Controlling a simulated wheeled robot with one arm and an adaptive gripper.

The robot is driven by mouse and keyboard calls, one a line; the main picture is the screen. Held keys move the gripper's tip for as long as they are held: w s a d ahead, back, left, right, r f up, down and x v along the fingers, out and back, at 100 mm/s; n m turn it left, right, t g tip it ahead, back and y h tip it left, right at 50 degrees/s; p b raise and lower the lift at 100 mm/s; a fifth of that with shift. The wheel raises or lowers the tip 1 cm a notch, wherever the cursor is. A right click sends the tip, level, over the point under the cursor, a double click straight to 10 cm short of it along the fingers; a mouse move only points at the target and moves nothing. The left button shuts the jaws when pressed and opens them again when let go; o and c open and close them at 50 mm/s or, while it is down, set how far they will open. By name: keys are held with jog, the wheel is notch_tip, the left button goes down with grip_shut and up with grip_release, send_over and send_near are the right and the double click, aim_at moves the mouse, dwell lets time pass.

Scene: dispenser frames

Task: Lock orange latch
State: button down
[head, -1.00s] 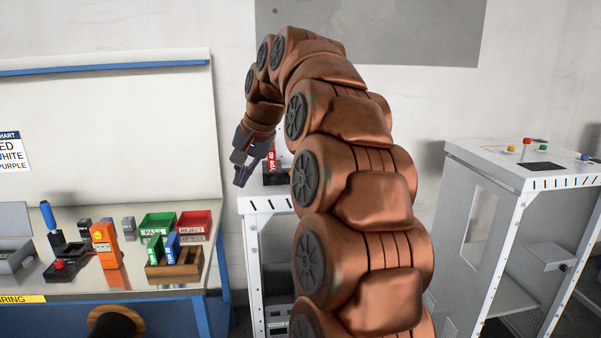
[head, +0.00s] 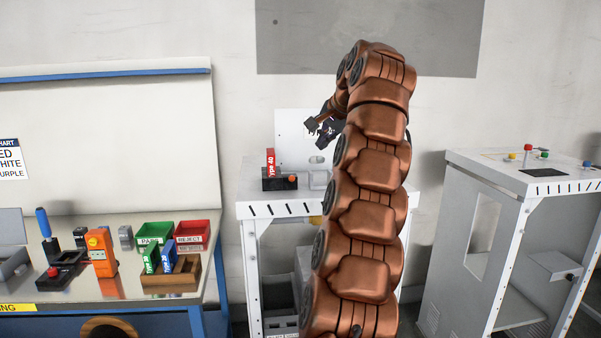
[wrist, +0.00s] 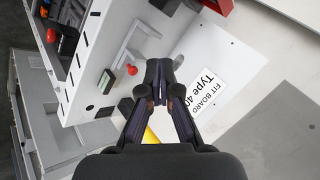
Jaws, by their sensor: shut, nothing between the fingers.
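A black block with an orange-red knob (head: 292,179) sits on top of the middle white cabinet (head: 262,209) in the head view. I cannot tell for sure whether this knob is the orange latch. A red Type 40 piece (head: 270,162) stands upright in the black block. My gripper (head: 312,125) is above and right of this block, in front of an upright white panel, apart from the block. In the wrist view, my gripper (wrist: 160,75) is shut and empty, its fingertips together. A red knob (wrist: 131,70) on a white fixture shows just left of the fingertips.
A "FIT BOARD Type 40" label (wrist: 203,88) lies right of the fingers in the wrist view. The bench at left holds an orange device (head: 101,253), a green bin (head: 155,233), a red bin (head: 192,235) and a wooden holder (head: 185,277). Another white cabinet (head: 480,185) stands right.

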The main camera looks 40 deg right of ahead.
aim_at(291, 180)
jog(key=p+x, duration=0.1)
jog(key=x, duration=0.9)
jog(key=shift+w+a, duration=0.1)
jog(key=shift+w+a+f+p, duration=0.1)
jog(key=shift+a+f+p, duration=0.35)
jog(key=shift+a, duration=0.55)
jog(key=shift+w+a+f, duration=0.2)
jog(key=shift+a+f, duration=0.15)
jog(key=shift+a, duration=0.25)
jog(key=shift+s+f+b, duration=0.15)
jog(key=shift+f+b, duration=0.1)
jog(key=shift+b, duration=0.25)
